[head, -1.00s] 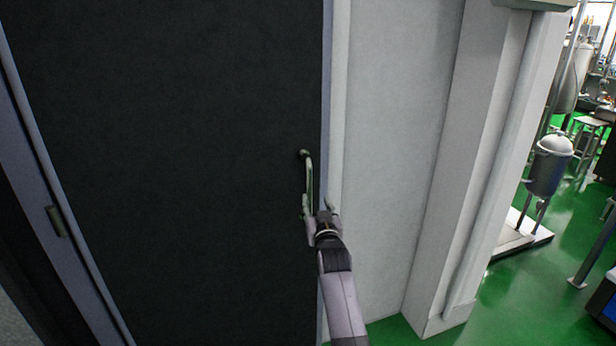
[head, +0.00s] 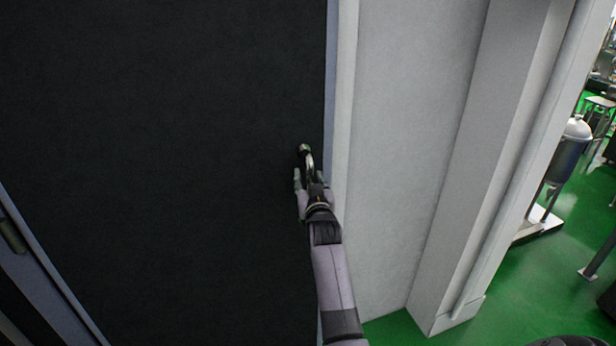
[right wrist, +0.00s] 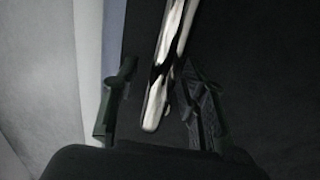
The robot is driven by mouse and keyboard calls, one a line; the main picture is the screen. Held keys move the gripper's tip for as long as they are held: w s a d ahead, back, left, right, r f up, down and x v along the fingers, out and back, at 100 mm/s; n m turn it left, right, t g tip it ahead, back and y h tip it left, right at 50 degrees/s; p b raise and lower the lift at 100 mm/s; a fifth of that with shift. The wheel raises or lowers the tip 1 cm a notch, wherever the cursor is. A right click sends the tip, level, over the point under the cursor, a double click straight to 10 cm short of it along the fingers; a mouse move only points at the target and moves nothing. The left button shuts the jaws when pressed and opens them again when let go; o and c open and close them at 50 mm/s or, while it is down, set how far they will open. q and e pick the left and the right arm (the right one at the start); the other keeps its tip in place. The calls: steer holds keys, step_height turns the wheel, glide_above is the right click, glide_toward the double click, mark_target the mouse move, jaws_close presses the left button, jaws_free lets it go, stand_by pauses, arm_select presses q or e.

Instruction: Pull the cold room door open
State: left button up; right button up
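The cold room door (head: 160,150) is a large dark panel filling the left half of the head view. It appears closed, its right edge along the pale frame. Its metal handle (head: 305,150) is near that edge, the lower part hidden by my right gripper (head: 311,181). In the right wrist view the bright handle bar (right wrist: 169,60) comes down between the two fingers of my right gripper (right wrist: 160,100). The fingers are apart, with a clear gap to the left finger; the right finger is close to the bar, contact unclear. My left gripper is not in view.
A white wall (head: 400,150) with a projecting pillar (head: 490,170) stands right of the door. A hinge-like fitting (head: 12,236) is at the far left. Green floor (head: 530,290) is open at the right, with a steel vessel (head: 568,155) on a stand farther back.

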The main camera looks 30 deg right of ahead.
steer(key=shift+s+a+r, duration=0.25)
steer(key=shift+s+r, duration=0.1)
steer(key=shift+s, duration=0.05)
steer(key=shift+c, duration=1.2)
steer(key=shift+f, duration=0.1)
steer(key=shift+c, duration=0.7)
steer(key=shift+w+d+f, duration=0.1)
steer(key=shift+w+d, duration=0.05)
steer(key=shift+w, duration=0.05)
steer(key=shift+c, duration=2.7)
jaws_close()
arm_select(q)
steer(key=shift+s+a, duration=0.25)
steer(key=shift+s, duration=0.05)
